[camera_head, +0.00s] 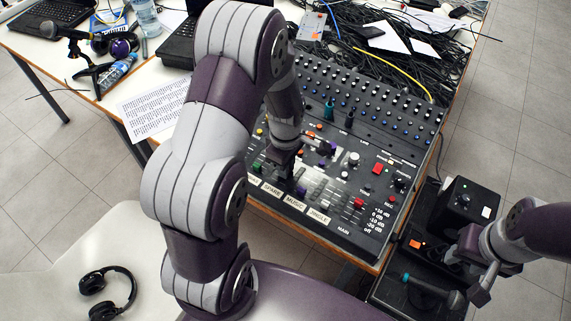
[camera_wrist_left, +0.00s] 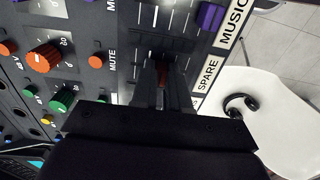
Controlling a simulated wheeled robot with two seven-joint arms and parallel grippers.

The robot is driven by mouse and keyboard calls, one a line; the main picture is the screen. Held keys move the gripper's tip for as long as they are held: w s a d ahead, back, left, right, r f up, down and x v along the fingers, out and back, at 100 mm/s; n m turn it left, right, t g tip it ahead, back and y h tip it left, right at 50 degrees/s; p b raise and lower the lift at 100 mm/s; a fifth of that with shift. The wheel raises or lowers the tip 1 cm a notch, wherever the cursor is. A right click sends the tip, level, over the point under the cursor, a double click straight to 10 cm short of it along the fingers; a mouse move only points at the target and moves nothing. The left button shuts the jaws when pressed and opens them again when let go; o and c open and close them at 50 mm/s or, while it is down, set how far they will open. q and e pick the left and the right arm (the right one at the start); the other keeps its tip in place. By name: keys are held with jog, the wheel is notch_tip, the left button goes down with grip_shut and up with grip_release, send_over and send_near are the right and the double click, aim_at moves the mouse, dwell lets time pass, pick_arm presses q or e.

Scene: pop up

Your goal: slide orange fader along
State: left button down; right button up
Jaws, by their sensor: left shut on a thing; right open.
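The mixing console (camera_head: 335,222) stands at the table's front edge, with labelled channel strips along its near side. My left gripper (camera_head: 283,168) reaches down onto the fader area above the SPARE and MUSIC labels; the arm hides part of the console. In the left wrist view, the left gripper (camera_wrist_left: 162,84) is shut on a small orange fader (camera_wrist_left: 162,72) near the SPARE label. Only a little of the fader shows between the fingertips. My right gripper (camera_head: 468,275) is open and empty at the lower right, beside the table.
A purple fader cap (camera_wrist_left: 209,16) lies near the held one. Orange (camera_wrist_left: 43,58) and green (camera_wrist_left: 62,98) knobs sit on the panel. Tangled black cables (camera_head: 400,55) lie behind the console. A black box (camera_head: 465,205) stands close to my right gripper. Headphones (camera_head: 107,290) rest on a white seat.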

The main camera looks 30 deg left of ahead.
aim_at(279, 182)
pick_arm(q)
jog(key=shift+s+r, duration=0.1)
jog(key=shift+r, duration=0.15)
jog(key=shift+s+a+p, duration=0.15)
jog(key=shift+s+p, duration=0.2)
jog(key=shift+s, duration=0.95)
jog(key=c, duration=1.1)
grip_release()
jog(key=shift+s, duration=0.1)
jog(key=shift+o, duration=0.2)
